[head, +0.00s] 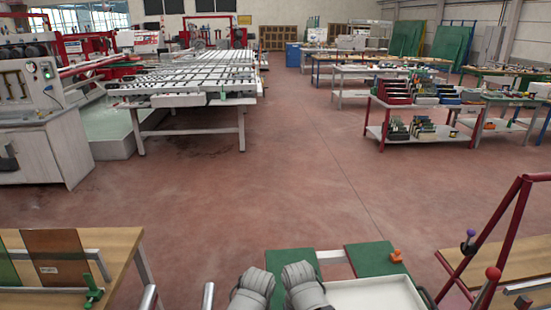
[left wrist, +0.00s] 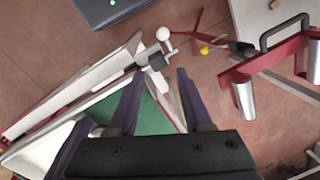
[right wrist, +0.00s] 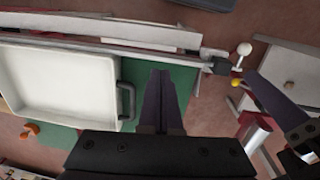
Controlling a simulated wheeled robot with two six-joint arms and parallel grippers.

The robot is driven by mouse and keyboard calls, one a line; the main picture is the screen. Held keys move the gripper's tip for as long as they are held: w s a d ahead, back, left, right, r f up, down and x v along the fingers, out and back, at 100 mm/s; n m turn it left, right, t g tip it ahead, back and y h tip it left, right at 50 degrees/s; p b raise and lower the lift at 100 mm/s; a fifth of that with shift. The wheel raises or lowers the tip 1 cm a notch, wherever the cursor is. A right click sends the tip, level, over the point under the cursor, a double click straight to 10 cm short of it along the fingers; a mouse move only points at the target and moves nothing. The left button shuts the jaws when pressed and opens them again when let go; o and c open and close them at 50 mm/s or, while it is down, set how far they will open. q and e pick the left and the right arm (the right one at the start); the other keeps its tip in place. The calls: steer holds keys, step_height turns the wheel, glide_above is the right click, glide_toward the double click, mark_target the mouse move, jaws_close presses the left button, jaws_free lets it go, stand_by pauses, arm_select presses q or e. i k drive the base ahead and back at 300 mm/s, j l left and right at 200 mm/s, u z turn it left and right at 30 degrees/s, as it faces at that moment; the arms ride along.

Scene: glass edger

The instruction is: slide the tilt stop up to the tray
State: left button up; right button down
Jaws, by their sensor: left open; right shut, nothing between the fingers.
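An orange block (head: 396,256), which looks like the tilt stop, sits on a green pad (head: 372,259) just beyond the white tray (head: 375,293), apart from its edge. My right gripper (right wrist: 161,73) is shut and empty over the green surface, beside the handle. My left gripper (left wrist: 161,72) is open and empty above green surface. Neither gripper's fingers show clearly in the head view.
A dark clamp block (right wrist: 220,66) with a white ball knob (right wrist: 243,48) sits at a rail's end. A red frame (head: 490,240) stands at the right, and a wooden bench (head: 120,243) with a green clamp (head: 93,290) at the left. Open floor (head: 270,190) lies ahead.

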mark_target(395, 257)
steer(key=l+u, duration=0.1)
steer(key=l, duration=0.4)
steer(key=k+l, duration=0.1)
steer(key=l, duration=0.4)
steer(key=l+u, duration=0.15)
steer(key=l, duration=0.4)
steer(key=k+l+u, duration=0.1)
steer(key=l, duration=0.35)
steer(key=k+l, duration=0.15)
steer(key=l, duration=0.35)
steer(key=k+l+u, duration=0.15)
steer(key=l, duration=0.35)
steer(key=k+l+u, duration=0.1)
steer(key=l, duration=0.4)
steer(key=k+l, duration=0.15)
steer(key=l, duration=0.3)
steer(key=u, duration=0.05)
